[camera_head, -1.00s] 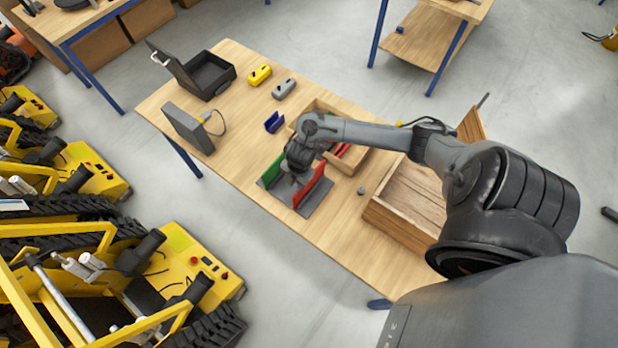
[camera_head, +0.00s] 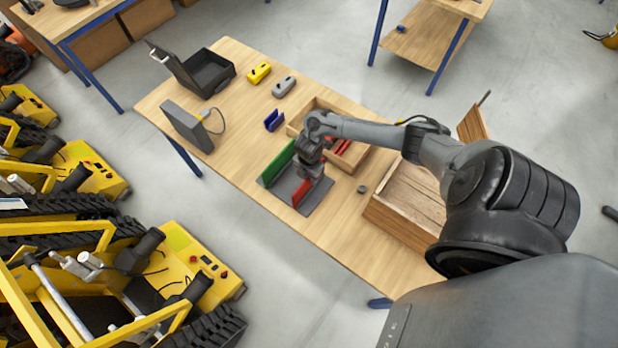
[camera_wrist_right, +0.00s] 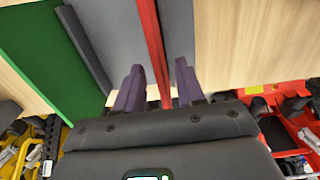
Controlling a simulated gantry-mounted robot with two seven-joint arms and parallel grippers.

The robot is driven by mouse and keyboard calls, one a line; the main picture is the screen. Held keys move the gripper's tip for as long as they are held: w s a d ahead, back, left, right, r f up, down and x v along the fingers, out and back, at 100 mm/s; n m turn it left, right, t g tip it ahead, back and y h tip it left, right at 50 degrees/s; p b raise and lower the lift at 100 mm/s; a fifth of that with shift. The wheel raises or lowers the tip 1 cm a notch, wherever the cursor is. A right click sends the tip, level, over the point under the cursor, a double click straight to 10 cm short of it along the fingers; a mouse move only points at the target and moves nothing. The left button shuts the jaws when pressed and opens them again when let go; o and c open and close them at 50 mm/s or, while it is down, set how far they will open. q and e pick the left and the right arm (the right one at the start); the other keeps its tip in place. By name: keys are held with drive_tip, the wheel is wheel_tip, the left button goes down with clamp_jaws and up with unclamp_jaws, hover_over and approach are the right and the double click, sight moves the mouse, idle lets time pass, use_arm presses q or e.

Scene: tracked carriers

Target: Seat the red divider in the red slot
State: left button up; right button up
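The red divider (camera_head: 303,190) stands upright on the grey base plate (camera_head: 319,198), on its right side; it also shows in the right wrist view (camera_wrist_right: 152,45). The green divider (camera_head: 275,165) stands on the plate's left side and shows in the right wrist view (camera_wrist_right: 40,50). My right gripper (camera_head: 312,176) is over the red divider. In the right wrist view its purple fingers (camera_wrist_right: 158,72) are open on either side of the red divider, with a gap showing on both sides. The red slot cannot be made out. My left gripper is in neither view.
A wooden tray (camera_head: 352,160) with red pieces lies behind my right arm. A blue part (camera_head: 274,120), a yellow part (camera_head: 259,73) and a grey part (camera_head: 284,87) lie further back. A wooden crate (camera_head: 400,205) stands right. The table's front is mostly clear.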

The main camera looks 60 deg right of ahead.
sight(309, 183)
drive_tip(key=shift+f, duration=1.35)
clamp_jaws()
drive_tip(key=shift+r, duration=0.1)
